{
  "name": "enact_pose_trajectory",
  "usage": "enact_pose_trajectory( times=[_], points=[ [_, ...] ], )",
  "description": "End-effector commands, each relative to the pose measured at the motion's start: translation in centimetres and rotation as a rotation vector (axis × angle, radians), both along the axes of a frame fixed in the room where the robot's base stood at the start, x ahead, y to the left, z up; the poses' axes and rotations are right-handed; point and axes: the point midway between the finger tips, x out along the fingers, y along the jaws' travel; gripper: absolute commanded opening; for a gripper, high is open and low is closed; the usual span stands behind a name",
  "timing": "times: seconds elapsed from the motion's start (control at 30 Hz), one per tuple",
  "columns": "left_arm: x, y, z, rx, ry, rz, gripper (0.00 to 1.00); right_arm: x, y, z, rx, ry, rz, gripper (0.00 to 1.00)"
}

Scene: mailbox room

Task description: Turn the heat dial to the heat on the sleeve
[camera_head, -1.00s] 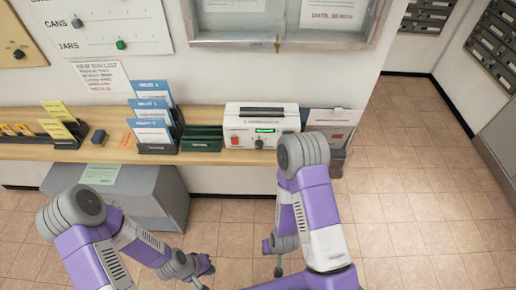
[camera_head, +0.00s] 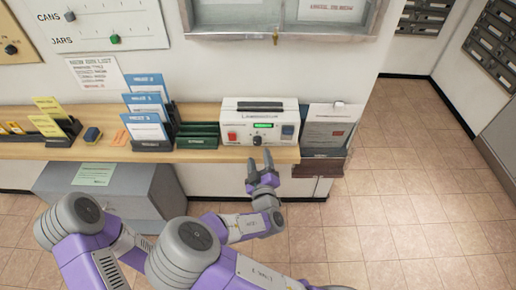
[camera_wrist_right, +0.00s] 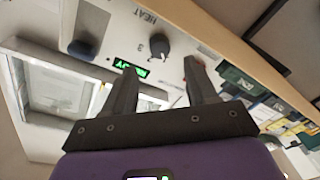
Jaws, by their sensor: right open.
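The heat dial (camera_head: 257,141) is a small dark knob on the front of the white laminator-like machine (camera_head: 240,117), under a lit green display (camera_head: 263,126). In the right wrist view the dial (camera_wrist_right: 159,45) shows near the printed word HEAT, beyond my fingertips. My right gripper (camera_head: 260,164) is open and empty, in front of and below the machine, apart from the dial. A sheet in a holder (camera_head: 326,132) stands right of the machine; its print is too small to read, and I cannot tell if it is the sleeve.
The machine stands near the right end of a wooden shelf (camera_head: 95,153). Left of it are green trays (camera_head: 197,135) and blue-topped card holders (camera_head: 147,105). A grey box (camera_head: 130,195) stands below the shelf. Free floor lies to the right.

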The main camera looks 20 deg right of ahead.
Motion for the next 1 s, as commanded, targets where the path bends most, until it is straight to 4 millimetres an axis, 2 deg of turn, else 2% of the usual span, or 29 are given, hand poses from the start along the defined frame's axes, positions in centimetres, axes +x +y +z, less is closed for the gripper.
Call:
enact_pose_trajectory(
  times=[0.1,0.3,0.43,0.7,1.0],
  points=[
    [0.0,0.0,-0.3,0.0,0.0,0.0,0.0,2.0,-0.4,-0.1,0.0,0.0,-0.001,0.57],
    [0.0,0.0,-0.5,0.0,0.0,0.0,0.0,4.6,-0.9,-0.1,0.0,0.002,-0.002,0.57],
    [0.0,0.0,-0.6,0.0,0.0,0.0,0.0,5.4,-1.0,-0.1,0.001,0.003,-0.003,0.57],
    [0.0,0.0,-0.6,0.0,0.0,0.0,0.0,5.5,-1.1,-0.1,0.001,0.004,-0.003,0.57],
    [0.0,0.0,-0.6,0.0,0.0,0.0,0.0,5.5,-1.0,-0.1,0.001,0.004,-0.003,0.11]
  ],
)
